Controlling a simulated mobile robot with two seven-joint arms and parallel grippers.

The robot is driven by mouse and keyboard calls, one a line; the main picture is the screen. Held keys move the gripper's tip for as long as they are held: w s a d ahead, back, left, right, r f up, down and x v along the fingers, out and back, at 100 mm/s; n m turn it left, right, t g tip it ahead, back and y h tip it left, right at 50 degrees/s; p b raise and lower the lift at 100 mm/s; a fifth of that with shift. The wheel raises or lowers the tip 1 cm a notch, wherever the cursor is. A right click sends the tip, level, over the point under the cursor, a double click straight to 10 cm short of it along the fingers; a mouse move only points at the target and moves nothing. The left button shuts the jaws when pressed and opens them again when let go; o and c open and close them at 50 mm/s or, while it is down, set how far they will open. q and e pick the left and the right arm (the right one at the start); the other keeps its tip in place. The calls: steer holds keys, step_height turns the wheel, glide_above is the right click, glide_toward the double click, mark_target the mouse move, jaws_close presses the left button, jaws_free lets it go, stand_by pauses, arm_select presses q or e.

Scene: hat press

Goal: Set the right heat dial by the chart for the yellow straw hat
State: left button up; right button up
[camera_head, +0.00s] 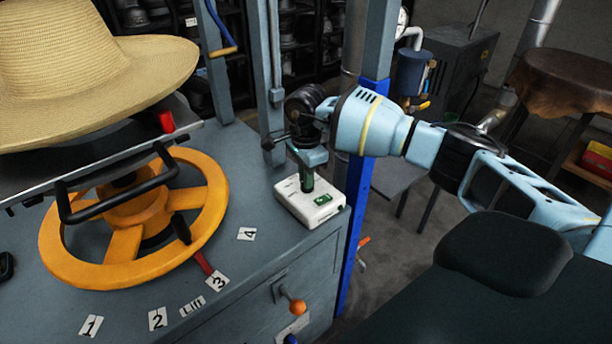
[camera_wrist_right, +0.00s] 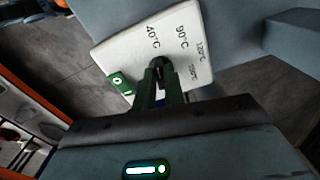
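The white heat dial box (camera_head: 322,208) sits on the grey machine top near its right corner. In the right wrist view the box (camera_wrist_right: 130,52) shows printed marks 40°C, 90°C, 120°C and one smaller mark that is hard to read. My right gripper (camera_head: 307,185) points down onto the box. Its fingers (camera_wrist_right: 160,75) are close together around the small dark dial knob (camera_wrist_right: 157,63), which they mostly hide, so its pointer direction is not readable. The yellow straw hat (camera_head: 75,75) is at the upper left. I see no readable chart. My left gripper is not in view.
An orange handwheel (camera_head: 58,250) with a black handle lies left of the box, its red pointer (camera_head: 203,262) near label 3 (camera_head: 217,281). An orange-knobbed lever (camera_head: 297,306) is on the front. Grey and blue posts (camera_head: 368,150) stand close by the box.

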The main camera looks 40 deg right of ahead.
jaws_close()
steer(key=shift+m, duration=0.3)
steer(key=shift+r+m+p, duration=0.1)
steer(key=shift+m+p, duration=0.35)
steer(key=shift+m, duration=0.45)
steer(key=m+p, duration=0.1)
steer(key=m, duration=0.4)
steer(key=shift+w+p, duration=0.1)
steer(key=shift+p, duration=0.25)
steer(key=m+p, duration=0.1)
steer(key=m, duration=0.3)
steer(key=shift+m, duration=0.4)
steer(key=m+p, duration=0.1)
steer(key=m, duration=0.1)
steer(key=shift+w+d+m, duration=0.1)
steer(key=shift+m, duration=0.2)
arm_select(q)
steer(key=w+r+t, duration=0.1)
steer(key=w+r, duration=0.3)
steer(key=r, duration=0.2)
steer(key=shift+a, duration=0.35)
arm_select(e)
steer(key=shift+m, duration=0.3)
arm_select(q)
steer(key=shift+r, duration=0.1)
arm_select(e)
steer(key=shift+m, duration=0.3)
